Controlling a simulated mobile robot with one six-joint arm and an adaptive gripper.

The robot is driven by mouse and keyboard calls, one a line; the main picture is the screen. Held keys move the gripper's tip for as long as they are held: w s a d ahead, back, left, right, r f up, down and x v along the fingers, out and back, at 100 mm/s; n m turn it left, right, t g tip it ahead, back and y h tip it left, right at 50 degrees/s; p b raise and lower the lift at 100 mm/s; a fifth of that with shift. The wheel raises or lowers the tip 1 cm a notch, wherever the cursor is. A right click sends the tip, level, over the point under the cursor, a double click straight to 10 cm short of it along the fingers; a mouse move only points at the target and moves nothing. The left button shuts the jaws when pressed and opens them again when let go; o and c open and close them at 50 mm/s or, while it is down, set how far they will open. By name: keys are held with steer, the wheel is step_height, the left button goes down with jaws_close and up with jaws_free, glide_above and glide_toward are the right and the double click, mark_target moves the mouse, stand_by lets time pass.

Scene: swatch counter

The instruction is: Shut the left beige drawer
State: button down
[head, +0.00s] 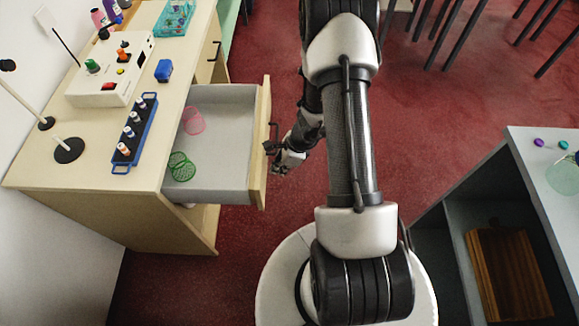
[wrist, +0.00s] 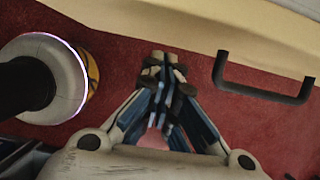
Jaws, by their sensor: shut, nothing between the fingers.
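The left beige drawer (head: 261,150) is pulled open from the beige counter in the head view. Its grey inside holds a pink mesh basket (head: 193,121) and a green mesh basket (head: 181,167). Its dark handle (wrist: 262,92) is on the drawer front, to the right of my gripper in the wrist view. My gripper (head: 279,170) is just outside the drawer front, near the handle. In the wrist view my gripper (wrist: 164,62) is shut and empty, its tips close to the beige front. Whether the tips touch the front I cannot tell.
On the counter (head: 80,177) are a blue rack of vials (head: 135,132), a control box (head: 110,75), a blue block (head: 164,70) and a teal basket (head: 174,18). A grey shelf unit (head: 515,150) with a wooden board (head: 509,272) stands at right. Red floor lies between.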

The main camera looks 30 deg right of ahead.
steer(key=shift+w+a, duration=0.3)
steer(key=shift+a, duration=0.1)
steer(key=shift+a, duration=0.1)
